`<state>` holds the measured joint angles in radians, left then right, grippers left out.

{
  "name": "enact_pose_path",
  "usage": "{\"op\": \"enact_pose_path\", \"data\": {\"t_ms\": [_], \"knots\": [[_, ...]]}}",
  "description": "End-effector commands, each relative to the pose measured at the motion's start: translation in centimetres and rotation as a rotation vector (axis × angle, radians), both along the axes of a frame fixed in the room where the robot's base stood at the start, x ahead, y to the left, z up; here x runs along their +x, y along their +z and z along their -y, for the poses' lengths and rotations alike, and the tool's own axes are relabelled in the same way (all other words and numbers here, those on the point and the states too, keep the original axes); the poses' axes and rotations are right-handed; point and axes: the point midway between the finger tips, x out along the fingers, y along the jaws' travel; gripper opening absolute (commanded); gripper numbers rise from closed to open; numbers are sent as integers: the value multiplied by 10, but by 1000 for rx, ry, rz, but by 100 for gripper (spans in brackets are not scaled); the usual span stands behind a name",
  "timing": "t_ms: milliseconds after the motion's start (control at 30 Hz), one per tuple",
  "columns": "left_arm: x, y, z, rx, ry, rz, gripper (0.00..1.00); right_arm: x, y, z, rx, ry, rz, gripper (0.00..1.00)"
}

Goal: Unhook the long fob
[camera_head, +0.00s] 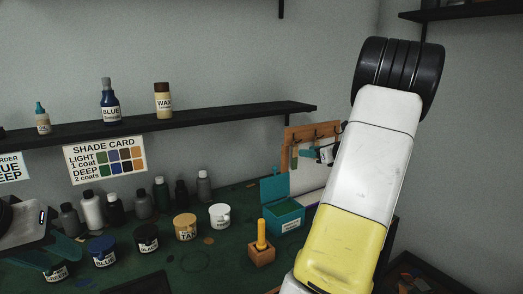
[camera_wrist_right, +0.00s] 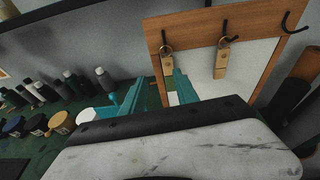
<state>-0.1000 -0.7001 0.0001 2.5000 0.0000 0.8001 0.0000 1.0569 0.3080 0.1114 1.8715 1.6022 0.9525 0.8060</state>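In the right wrist view, two tan fobs hang by rings from dark hooks on a wooden board (camera_wrist_right: 190,27). The left fob (camera_wrist_right: 167,64) hangs lower and looks like the longer one; its lower end is partly hidden. The other fob (camera_wrist_right: 222,62) hangs to its right, on the middle hook. My right gripper (camera_wrist_right: 158,82) is open, its teal fingers to either side of the left fob's lower part; I cannot tell whether they touch it. In the head view this gripper (camera_head: 312,153) is at the hook board (camera_head: 303,133). My left gripper (camera_head: 66,250) is at the far left, partly cut off.
The right hook (camera_wrist_right: 294,24) is empty. A teal open box (camera_head: 284,217) stands below the board. A wooden block with a yellow peg (camera_head: 261,236), jars and bottles stand on the green bench. A dark shelf (camera_head: 190,120) runs along the wall.

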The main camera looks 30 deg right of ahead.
Motion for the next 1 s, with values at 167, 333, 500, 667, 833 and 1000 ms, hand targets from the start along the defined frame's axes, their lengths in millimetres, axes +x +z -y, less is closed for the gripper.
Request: {"op": "enact_pose_path", "data": {"t_ms": [167,333,500,667,833,1000], "knots": [[0,0,0,0,0,0,36,-3,-4,24,54,-60,19,36],[0,0,0,0,0,0,36,5,-6,23,54,-59,19,36],[0,0,0,0,0,0,36,21,-10,21,52,-57,18,36],[0,0,0,0,0,0,36,44,-16,19,52,-57,18,36],[0,0,0,0,0,0,36,69,-22,16,52,-55,18,36],[0,0,0,0,0,0,36,72,-23,16,50,-58,17,13]]}}
